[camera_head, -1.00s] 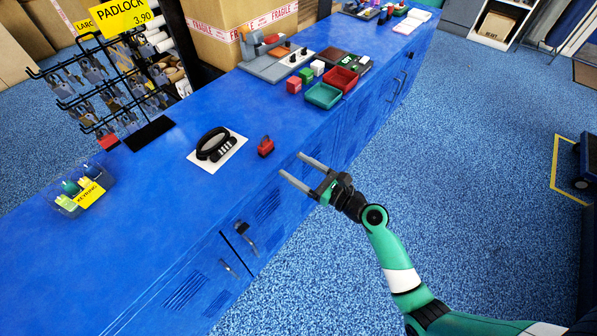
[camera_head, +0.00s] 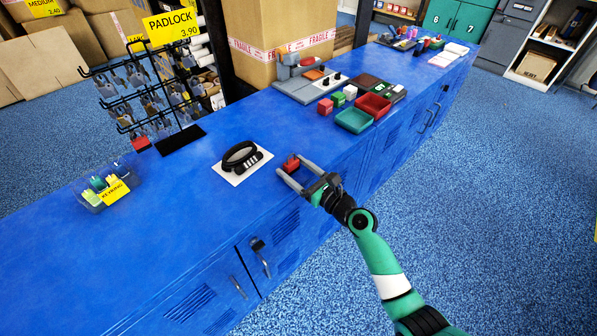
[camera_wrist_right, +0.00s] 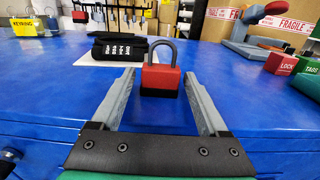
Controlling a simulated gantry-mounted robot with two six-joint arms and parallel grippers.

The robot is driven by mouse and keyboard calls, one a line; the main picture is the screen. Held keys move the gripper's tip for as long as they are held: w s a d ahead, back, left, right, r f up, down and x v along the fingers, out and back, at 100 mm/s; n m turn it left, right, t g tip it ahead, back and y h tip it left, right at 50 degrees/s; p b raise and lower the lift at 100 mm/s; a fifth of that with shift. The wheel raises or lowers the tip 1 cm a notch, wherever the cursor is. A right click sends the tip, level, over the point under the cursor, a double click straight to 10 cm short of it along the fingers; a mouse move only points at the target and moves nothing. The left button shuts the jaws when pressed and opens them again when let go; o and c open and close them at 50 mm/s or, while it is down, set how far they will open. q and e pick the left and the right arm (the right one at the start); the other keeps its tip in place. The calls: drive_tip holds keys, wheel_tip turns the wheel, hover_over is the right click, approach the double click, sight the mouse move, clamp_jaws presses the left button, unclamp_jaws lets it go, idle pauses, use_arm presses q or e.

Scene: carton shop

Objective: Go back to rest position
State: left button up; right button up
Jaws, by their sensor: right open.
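My right gripper (camera_head: 293,175) is open at the front edge of the blue counter (camera_head: 190,225). Its two grey fingers point in over the counter top. A red padlock (camera_head: 291,164) with a black base and grey shackle stands upright on the counter. In the right wrist view the padlock (camera_wrist_right: 160,78) shows just beyond and between the open fingertips (camera_wrist_right: 160,85), and I see no finger closed on it. A black combination lock (camera_head: 241,157) lies on a white card behind it, to the left. My left gripper is not in view.
A keyring bin (camera_head: 107,190) stands at the counter's left. A padlock rack (camera_head: 150,95) is behind. Teal (camera_head: 354,120) and red (camera_head: 373,106) trays and small blocks sit farther right. Open blue floor (camera_head: 480,200) lies in front of the counter at right.

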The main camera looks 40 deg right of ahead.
idle(0.4)
drive_tip(key=c, duration=1.1)
drive_tip(key=shift+r+p, duration=0.2)
drive_tip(key=shift+p, duration=0.15)
drive_tip(key=shift+s+r+p, duration=0.2)
drive_tip(key=shift+r+p, duration=0.7)
drive_tip(key=shift+p, duration=0.2)
drive_tip(key=shift+s, duration=0.1)
